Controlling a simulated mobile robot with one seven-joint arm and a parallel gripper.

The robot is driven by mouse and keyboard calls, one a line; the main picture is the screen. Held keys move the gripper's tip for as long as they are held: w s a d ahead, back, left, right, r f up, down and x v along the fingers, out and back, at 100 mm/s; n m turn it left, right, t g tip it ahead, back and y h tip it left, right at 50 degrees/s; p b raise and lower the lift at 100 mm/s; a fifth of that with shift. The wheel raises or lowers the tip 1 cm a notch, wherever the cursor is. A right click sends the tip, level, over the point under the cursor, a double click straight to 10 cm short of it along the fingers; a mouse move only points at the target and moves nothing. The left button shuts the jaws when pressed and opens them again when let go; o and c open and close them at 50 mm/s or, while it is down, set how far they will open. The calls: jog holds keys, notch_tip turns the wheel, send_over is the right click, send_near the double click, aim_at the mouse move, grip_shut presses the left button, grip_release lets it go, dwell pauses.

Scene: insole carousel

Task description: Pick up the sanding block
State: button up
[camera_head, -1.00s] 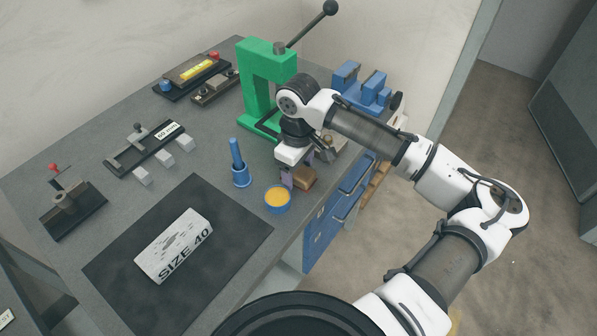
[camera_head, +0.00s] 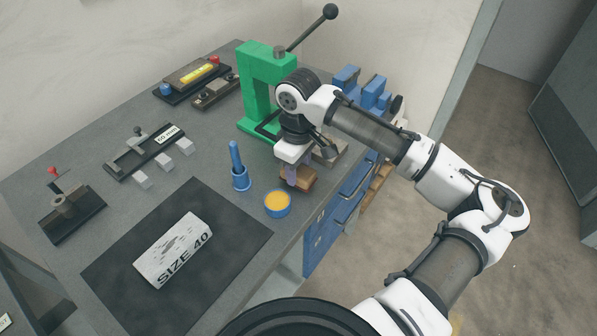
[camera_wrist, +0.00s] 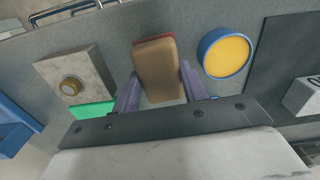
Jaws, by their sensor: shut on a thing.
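The sanding block is a brown block with a reddish edge, near the front right edge of the bench. It shows in the head view (camera_head: 300,180) and in the wrist view (camera_wrist: 157,65). My gripper (camera_head: 297,177) is pointing down over it, with purple fingers on either side. In the wrist view the fingers (camera_wrist: 158,90) flank the near part of the block and are shut on it. The head view does not clearly show whether the block is off the bench top.
A blue tin with yellow contents (camera_head: 277,203) stands close by. A blue tool in a holder (camera_head: 238,165) is left of it. The green press (camera_head: 262,90) rises behind my gripper. A white SIZE 40 block (camera_head: 174,249) lies on the dark mat (camera_head: 225,275).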

aim_at(299, 169)
notch_tip(299, 169, up, 18)
jog(key=b, duration=0.2)
jog(key=shift+r, duration=0.2)
